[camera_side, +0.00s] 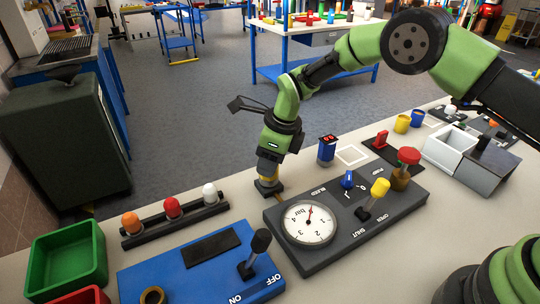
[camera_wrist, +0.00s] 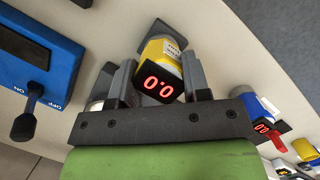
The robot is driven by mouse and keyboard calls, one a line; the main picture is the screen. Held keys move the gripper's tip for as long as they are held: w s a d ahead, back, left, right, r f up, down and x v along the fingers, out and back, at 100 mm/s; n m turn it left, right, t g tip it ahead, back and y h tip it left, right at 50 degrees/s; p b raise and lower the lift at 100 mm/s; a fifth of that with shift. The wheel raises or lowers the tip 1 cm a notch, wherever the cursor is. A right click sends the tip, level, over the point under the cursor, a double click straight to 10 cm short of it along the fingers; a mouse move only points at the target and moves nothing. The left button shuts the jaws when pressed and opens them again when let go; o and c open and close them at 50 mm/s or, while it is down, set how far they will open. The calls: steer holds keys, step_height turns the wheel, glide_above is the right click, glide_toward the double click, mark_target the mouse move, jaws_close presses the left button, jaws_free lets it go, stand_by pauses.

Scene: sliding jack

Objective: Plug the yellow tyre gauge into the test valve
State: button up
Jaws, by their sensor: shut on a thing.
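My gripper (camera_side: 268,187) points down at the back left corner of the dark grey panel (camera_side: 325,252). It is shut on the yellow tyre gauge (camera_side: 267,167), which is mostly covered by the jaws in the side view. In the wrist view the yellow gauge (camera_wrist: 161,50) sits between the fingers of my gripper (camera_wrist: 158,75), with its red display reading 0.0. I cannot pick out the test valve for sure; the gauge's lower end is hidden.
A blue gauge (camera_side: 326,150) with a red display stands behind the panel. A blue ON/OFF panel (camera_side: 200,262) with a black lever lies at front left. A rack (camera_side: 175,219) holds orange, red and white pieces. A green bin (camera_side: 68,258) stands far left.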

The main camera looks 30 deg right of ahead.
steer(key=o, duration=1)
steer(key=v, duration=1)
